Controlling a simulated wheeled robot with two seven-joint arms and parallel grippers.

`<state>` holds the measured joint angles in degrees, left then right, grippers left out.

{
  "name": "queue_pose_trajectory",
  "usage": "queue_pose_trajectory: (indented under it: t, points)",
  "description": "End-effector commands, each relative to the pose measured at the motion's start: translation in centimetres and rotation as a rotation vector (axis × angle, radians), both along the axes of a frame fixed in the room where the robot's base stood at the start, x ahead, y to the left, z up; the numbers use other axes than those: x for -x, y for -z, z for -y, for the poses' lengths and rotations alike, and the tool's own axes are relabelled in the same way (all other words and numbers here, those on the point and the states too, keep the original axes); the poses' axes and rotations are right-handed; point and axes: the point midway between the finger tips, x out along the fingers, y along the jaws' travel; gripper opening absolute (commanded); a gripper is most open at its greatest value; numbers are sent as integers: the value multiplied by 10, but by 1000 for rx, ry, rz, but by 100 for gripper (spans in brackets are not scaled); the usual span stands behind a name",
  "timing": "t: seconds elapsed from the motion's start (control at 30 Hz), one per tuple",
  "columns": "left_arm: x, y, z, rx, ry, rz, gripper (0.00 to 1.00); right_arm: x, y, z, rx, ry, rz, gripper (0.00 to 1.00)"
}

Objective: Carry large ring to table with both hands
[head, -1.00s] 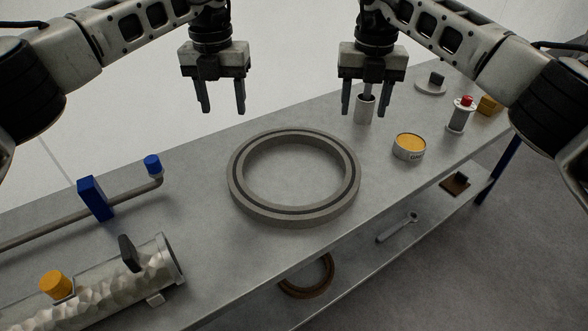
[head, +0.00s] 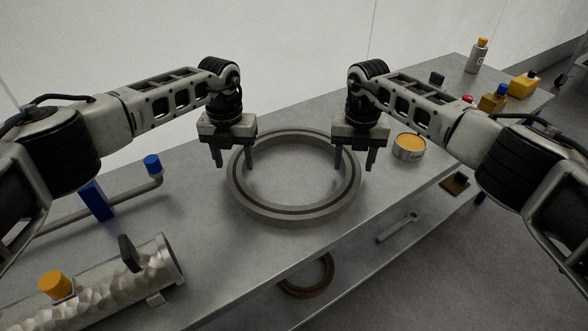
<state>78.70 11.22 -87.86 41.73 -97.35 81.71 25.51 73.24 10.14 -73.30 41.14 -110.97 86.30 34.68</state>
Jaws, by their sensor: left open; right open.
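The large grey ring (head: 290,215) lies flat on the grey table (head: 225,260), near its front edge. My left gripper (head: 234,164) is open and points down at the ring's upper left rim. My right gripper (head: 353,167) is open and points down at the ring's upper right rim. Fingers of both grippers overlap the rim in the picture. I cannot tell whether they touch it or straddle it. Nothing is held. Parts of the ring's far sides are hidden behind the grippers.
A metal cylinder with an orange cap (head: 130,275) and a pipe with a blue cap (head: 152,165) lie left. An open tin (head: 409,147) stands right of the ring. Bottles (head: 478,58) stand farther right. A lower shelf holds a wrench (head: 397,228) and a brown ring (head: 308,278).

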Motion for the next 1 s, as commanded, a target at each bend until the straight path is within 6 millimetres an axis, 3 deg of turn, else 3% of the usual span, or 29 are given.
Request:
queue_pose_trajectory:
  t: [0.2, 0.5, 0.7, 1.0]
  points:
    - [0, 15, 0, 0, 1, 0, 53, 0, 14, 0, 0, -1, 1, 53]
    - [0, 16, 0, 0, 1, 0, 53, 0, 16, 0, 0, -1, 1, 53]
    - [0, 15, 0, 0, 1, 1, 0, 0, 15, 0, 0, -1, 1, 0]
    - [-1, 13, 0, 1, 1, 3, 0, -1, 13, -1, -1, -1, 3, 0]
